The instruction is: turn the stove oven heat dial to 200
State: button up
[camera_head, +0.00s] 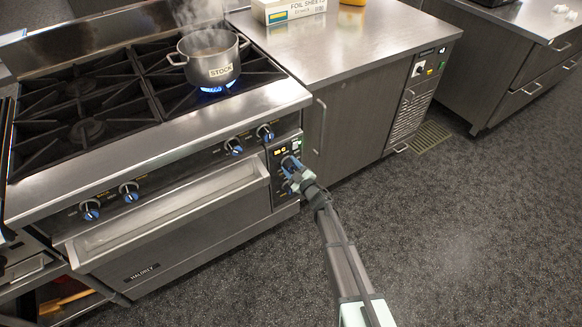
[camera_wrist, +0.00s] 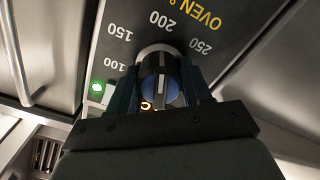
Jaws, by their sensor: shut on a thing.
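My gripper (camera_head: 293,172) is at the stove's control panel (camera_head: 280,149), at the right end of the stove front. In the wrist view, my gripper (camera_wrist: 160,92) has one finger on each side of the black and blue oven heat dial (camera_wrist: 161,75) and is shut on it. A white line on the dial points up in the picture, roughly toward the printed 200. The numbers 100, 150, 200 and 250 show around it. The dial's lower part is hidden by my gripper. The stove oven (camera_head: 165,235) has its door shut.
A steaming stock pot (camera_head: 210,58) stands over a lit blue flame on the stove top. Several blue burner knobs (camera_head: 129,191) line the stove front. A steel counter (camera_head: 340,40) with a foil box (camera_head: 288,9) adjoins on the right. The floor in front is clear.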

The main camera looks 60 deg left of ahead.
jog(key=shift+s, duration=0.15)
dwell(0.4)
jog(key=o, duration=1.1)
jog(key=shift+c, duration=0.2)
jog(key=shift+d, duration=0.1)
jog(key=d, duration=1.3)
jog(key=shift+d, duration=0.3)
